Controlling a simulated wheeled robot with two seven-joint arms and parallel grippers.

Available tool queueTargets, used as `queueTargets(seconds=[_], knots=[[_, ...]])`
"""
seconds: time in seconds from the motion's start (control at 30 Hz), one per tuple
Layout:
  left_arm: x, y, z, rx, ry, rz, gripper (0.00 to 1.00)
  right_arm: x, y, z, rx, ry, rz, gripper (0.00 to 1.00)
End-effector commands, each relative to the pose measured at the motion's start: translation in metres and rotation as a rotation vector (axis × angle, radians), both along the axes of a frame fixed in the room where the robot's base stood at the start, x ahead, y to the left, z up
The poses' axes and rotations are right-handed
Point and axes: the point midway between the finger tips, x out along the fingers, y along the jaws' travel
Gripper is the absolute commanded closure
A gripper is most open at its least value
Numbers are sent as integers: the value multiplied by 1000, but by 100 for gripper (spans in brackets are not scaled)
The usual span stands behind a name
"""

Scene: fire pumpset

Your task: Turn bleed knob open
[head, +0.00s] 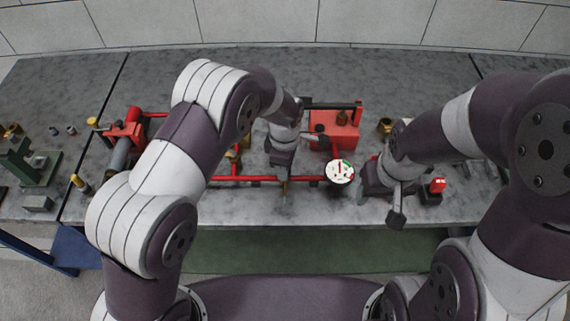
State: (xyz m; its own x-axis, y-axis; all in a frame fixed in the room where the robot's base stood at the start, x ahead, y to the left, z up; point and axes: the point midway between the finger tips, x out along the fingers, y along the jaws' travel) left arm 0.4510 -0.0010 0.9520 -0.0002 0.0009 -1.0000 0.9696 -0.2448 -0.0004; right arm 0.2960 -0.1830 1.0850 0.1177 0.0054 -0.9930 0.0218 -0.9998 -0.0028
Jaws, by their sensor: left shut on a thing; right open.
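My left gripper (283,172) reaches down over the red pipe (255,179) near the middle of the bench. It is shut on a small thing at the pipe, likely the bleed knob. The gripper hides most of that thing; only a thin brass-coloured part shows below the fingers. The knob's turn angle cannot be seen. A round white gauge (340,171) with a red needle and a green mark faces up to the right of it. My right gripper (378,193) is open just right of the gauge, apparently holding nothing.
A red pump block (340,130) stands behind the pipe. A red and grey pump part (122,135) is at the left. A small red device (437,185) sits right of my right gripper. A green vise-like tool (30,165) is far left. The bench front (240,208) is clear.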

Motion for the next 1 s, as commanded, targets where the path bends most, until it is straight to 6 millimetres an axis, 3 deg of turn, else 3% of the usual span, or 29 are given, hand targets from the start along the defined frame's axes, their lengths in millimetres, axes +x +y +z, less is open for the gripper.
queueTargets(seconds=[0.3, 0.33, 0.4, 0.77, 1.0], knots=[[2, -1, 2, -2, -6, 2, 95, 0, 0, 0, 0, 0, 0, 44], [2, -1, 2, -2, -6, 2, 58, 0, 0, 0, 0, 0, 0, 44], [2, 0, 2, -2, -5, 2, 39, 0, 0, 0, 0, 0, 0, 44], [1, 0, 8, -2, -4, 1, 39, 0, 0, -3, 0, 0, 0, 44], [2, 0, 67, -4, -7, 1, 39, 0, 0, -17, 0, 0, 0, 44]])
